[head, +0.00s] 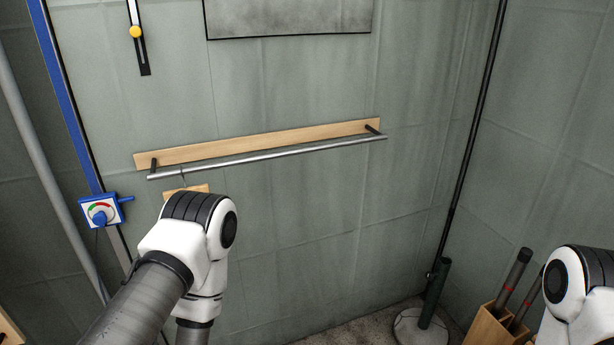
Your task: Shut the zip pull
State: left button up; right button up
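A yellow round knob (135,32) sits on a black upright track (143,60) with a pale strip, on the wall at the top left; it looks like the zip pull. The knob is near the middle of the visible track, and the track's top runs out of the picture. My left arm comes in from the lower left and bends back down below the rail, well below the knob. Its gripper is not in view. Part of my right arm shows at the lower right edge, and its gripper is not in view either.
A metal rail (270,158) on a wooden board crosses the wall, with a small wooden piece hanging from a hook, partly behind my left arm. A blue box with a dial (100,212) is at left. A wooden holder (488,325) with dark rods stands lower right. Wall around the knob is clear.

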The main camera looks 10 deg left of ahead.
aim_at(136, 32)
jog(key=u, duration=1.25)
